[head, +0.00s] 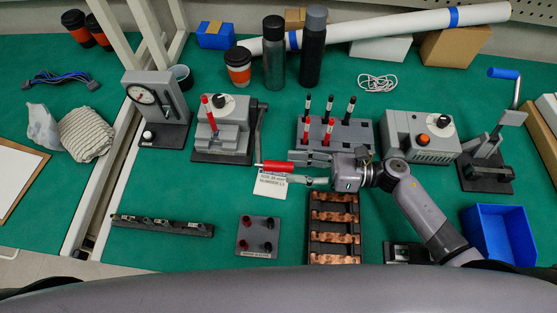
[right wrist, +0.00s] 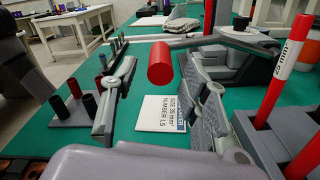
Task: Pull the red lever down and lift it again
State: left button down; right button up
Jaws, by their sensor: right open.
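The red lever handle (head: 278,166) lies level at the end of a dark arm (head: 259,135) on the right side of a grey press-like machine (head: 222,130). In the right wrist view the red handle (right wrist: 160,62) shows end-on, between the two open fingers and touching neither as far as I can see. My right gripper (head: 303,169) comes from the right, its fingers pointing left at the handle's free end. It is open and empty. The right wrist view shows its fingers (right wrist: 160,90) spread wide on both sides. My left gripper is not in view.
A white label card (head: 270,184) lies just below the handle. A marker rack (head: 346,133) stands close behind the gripper. A tray of copper pieces (head: 334,244) and a block with posts (head: 257,237) lie in front. A blue bin (head: 498,230) stands at the right.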

aim_at(279, 167)
jog(key=shift+w+a+p, duration=0.15)
jog(key=shift+a+p, duration=0.1)
jog(key=shift+a, duration=0.95)
jog(key=shift+w+a+p, duration=0.15)
jog(key=shift+a+p, duration=0.05)
jog(key=shift+a, duration=0.95)
grip_shut()
